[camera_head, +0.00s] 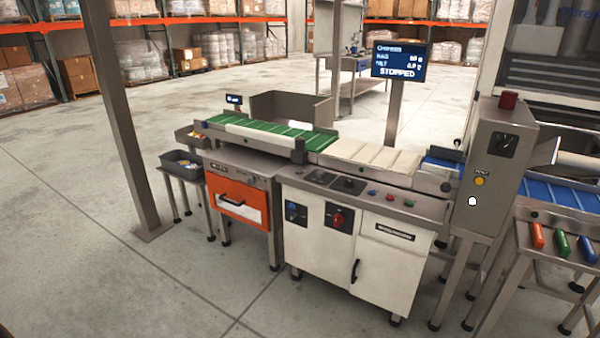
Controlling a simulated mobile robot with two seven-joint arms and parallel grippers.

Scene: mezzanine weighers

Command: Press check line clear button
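Neither of my grippers shows in the head view. A check line with a green belt (262,130) and a pale belt (370,152) runs across the middle. The grey cabinet (492,150) at the belt's right end carries a yellow button (479,181) and a white round spot (472,201). I cannot read which button is marked line clear. The display (399,61) reads STOPPED.
A steel post (118,120) stands at the left. A stand with a grey bin (182,163) is beside the orange-fronted cabinet (238,203). A table at the right holds orange, green and blue-handled items (560,243). The floor (170,290) in front is clear.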

